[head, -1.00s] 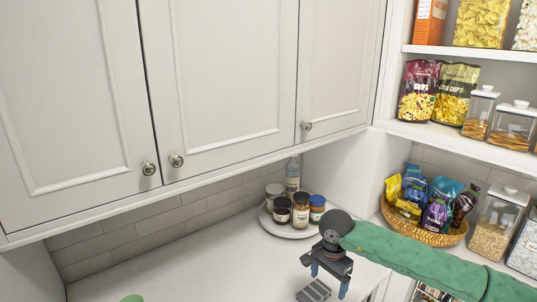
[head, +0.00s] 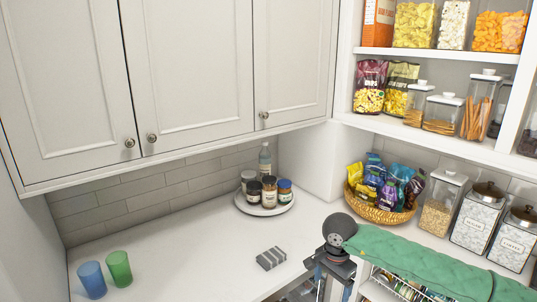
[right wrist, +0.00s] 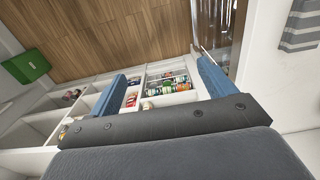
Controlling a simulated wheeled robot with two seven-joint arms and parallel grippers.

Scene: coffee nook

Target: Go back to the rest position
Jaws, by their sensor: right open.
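My right gripper (head: 333,280) hangs at the lower right of the head view, at the counter's right edge, with my green-sleeved arm coming in from the right. In the right wrist view its two blue fingers (right wrist: 166,88) are spread wide apart with nothing between them. A grey striped block or folded cloth (head: 270,258) lies on the counter, left of and apart from the gripper; part of it shows in the right wrist view (right wrist: 300,28). My left gripper is not in view.
A blue cup (head: 92,280) and a green cup (head: 119,269) stand at the counter's left. A white round tray (head: 264,209) holds jars and a bottle at the back. A snack basket (head: 380,208) and canisters (head: 478,222) stand at right.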

